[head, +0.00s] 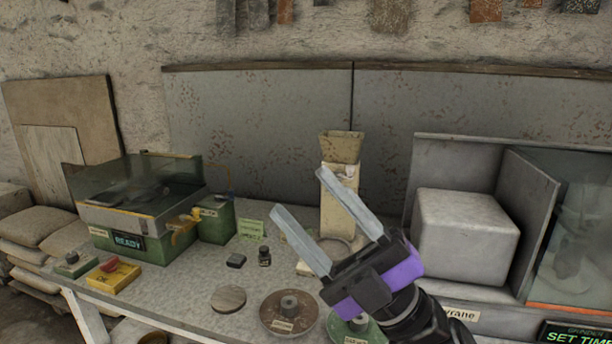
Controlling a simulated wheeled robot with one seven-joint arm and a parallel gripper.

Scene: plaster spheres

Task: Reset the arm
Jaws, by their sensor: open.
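My gripper (308,213) is in the head view, right of the middle, above the front part of the workbench. Its two long pale fingers are spread apart, pointing up and to the left. Nothing is between them. The purple and black gripper body is at the lower right. It hides part of the bench and part of a green disc (352,331) under it. A tall cream dispenser with a funnel top (342,148) stands behind the fingers and is partly covered by one of them.
The workbench (190,290) holds a green machine marked READY (140,243) at left, a yellow box with a red button (112,275), a small dark bottle (264,256), a brown disc (289,312) and a grey disc (229,298). A pale block (462,235) stands at right beside a glass-fronted cabinet (575,230).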

